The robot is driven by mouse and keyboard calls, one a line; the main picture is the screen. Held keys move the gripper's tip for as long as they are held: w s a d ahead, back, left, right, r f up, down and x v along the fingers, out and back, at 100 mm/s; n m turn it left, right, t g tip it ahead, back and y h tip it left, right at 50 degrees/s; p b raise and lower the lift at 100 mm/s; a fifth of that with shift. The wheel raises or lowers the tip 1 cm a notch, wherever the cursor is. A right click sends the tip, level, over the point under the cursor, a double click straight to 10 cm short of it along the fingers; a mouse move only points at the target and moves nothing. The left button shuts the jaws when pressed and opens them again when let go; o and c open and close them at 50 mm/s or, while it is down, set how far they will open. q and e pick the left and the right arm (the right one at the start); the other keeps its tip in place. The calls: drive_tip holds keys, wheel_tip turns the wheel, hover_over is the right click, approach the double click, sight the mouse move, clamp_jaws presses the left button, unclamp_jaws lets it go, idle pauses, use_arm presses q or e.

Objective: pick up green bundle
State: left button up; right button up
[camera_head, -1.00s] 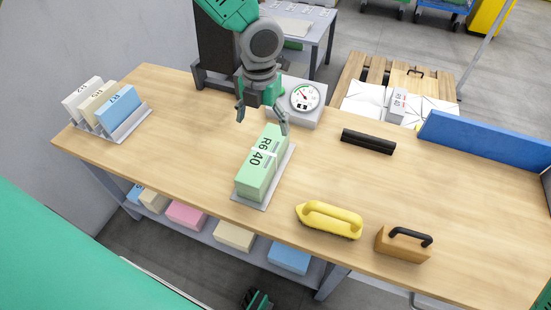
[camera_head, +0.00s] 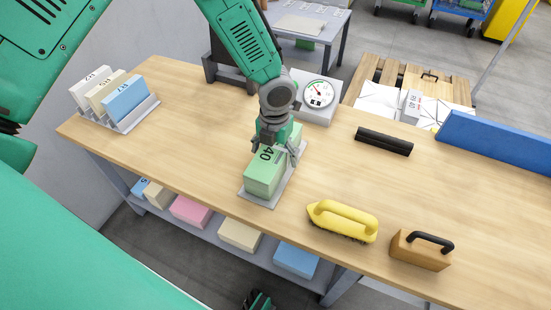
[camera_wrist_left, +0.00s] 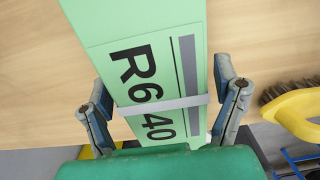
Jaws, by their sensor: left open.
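The green bundle (camera_head: 264,179), marked R6 40 with a pale band around it, lies on a grey tray (camera_head: 258,200) on the wooden table. My left gripper (camera_head: 279,150) is over the far part of the bundle and hides some of it. In the left wrist view the bundle (camera_wrist_left: 150,45) runs between the two fingers of the left gripper (camera_wrist_left: 162,85). The fingers are open, one on each side of it. Whether they touch its sides, I cannot tell.
A dial scale (camera_head: 317,98) stands just behind the gripper. A black bar (camera_head: 384,141), a yellow-handled brush (camera_head: 342,220) and a brown block with a black handle (camera_head: 420,250) lie to the right. A rack (camera_head: 140,120) of bundles is at the left. The table between is clear.

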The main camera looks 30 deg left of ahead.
use_arm(q)
drive_tip(key=shift+a+f, duration=0.1)
drive_tip(key=shift+f, duration=0.1)
drive_tip(key=shift+w+d+r, duration=0.1)
drive_tip(key=shift+d+r, duration=0.05)
drive_tip(key=shift+d, duration=0.1)
drive_tip(key=c, duration=1.8)
